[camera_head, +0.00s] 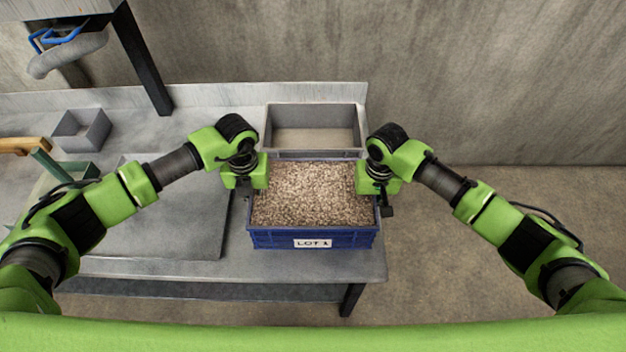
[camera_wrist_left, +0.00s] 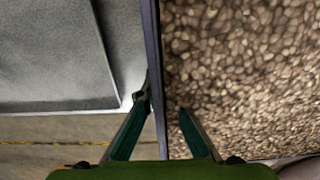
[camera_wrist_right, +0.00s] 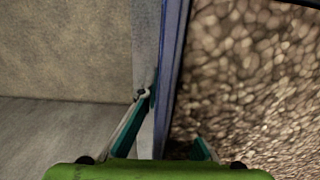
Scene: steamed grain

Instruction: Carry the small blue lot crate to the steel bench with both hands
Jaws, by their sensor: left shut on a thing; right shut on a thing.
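The small blue lot crate (camera_head: 275,238) is full of brown grain (camera_head: 310,195) and has a white "LOT 1" label on its front. In the head view it is at the right end of the steel bench (camera_head: 150,268), level; I cannot tell whether it rests on the bench or is just above it. My left gripper (camera_head: 246,192) is shut on its left wall (camera_wrist_left: 154,60), one finger outside and one on the grain side. My right gripper (camera_head: 376,196) is shut on its right wall (camera_wrist_right: 173,70) in the same way. The fingertips are partly hidden.
An empty grey crate (camera_head: 315,113) stands right behind the blue crate. A grey tray or plate (camera_head: 185,235) lies on the bench to the left. Open floor lies right of the bench.

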